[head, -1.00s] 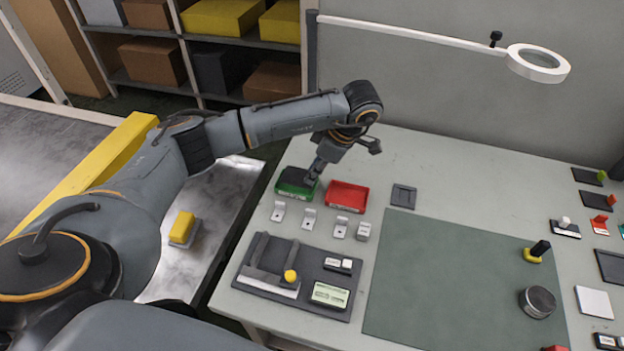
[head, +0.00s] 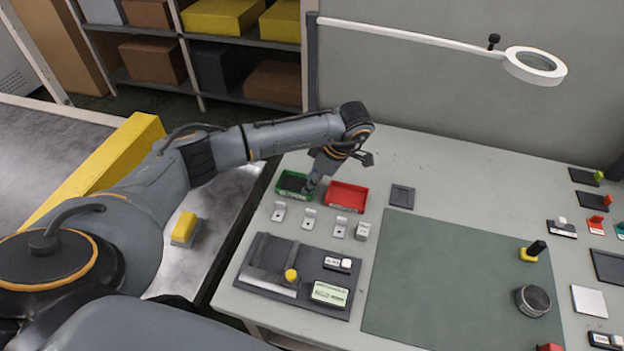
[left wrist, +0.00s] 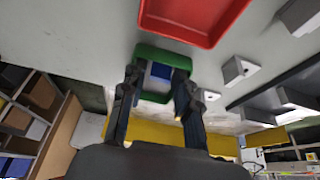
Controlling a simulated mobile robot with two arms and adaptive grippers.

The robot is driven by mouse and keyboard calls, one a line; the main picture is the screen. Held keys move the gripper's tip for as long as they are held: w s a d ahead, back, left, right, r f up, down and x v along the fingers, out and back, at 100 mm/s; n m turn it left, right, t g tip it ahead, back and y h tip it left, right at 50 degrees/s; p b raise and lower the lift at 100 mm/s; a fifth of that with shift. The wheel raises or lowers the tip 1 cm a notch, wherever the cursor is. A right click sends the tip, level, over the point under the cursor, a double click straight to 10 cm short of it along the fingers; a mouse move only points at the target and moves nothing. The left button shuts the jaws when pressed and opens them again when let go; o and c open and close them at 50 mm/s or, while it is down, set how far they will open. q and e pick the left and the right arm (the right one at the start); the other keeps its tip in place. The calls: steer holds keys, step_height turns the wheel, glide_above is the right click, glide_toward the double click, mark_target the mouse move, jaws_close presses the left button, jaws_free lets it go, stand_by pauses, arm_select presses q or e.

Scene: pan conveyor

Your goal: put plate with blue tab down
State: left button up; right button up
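My left gripper (head: 308,190) points down at the right part of a small green tray (head: 281,190) on the table. In the left wrist view its two fingers (left wrist: 157,76) stand apart, with a blue patch (left wrist: 161,71), seemingly the plate's blue tab, between them. Gaps show between the patch and the fingers, so the gripper looks open around it. The dark plate (head: 292,183) appears to lie inside the green tray, whose rim also shows in the left wrist view (left wrist: 160,54). The fingers hide part of the plate. My right gripper is not in view.
A red tray (head: 346,197) stands just right of the green one. Several small grey brackets (head: 309,218) line up in front, before a dark fixture board (head: 258,278). A green mat (head: 440,270) covers mid-table. A lamp arm (head: 410,34) hangs above.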

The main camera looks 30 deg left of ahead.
arm_select(q)
steer(key=shift+r, duration=0.1)
steer(key=shift+d+r, duration=0.15)
steer(key=shift+r, duration=0.1)
steer(key=v, duration=1.1)
steer(key=shift+r+b, duration=0.2)
steer(key=shift+b, duration=0.25)
steer(key=shift+w+r, duration=0.1)
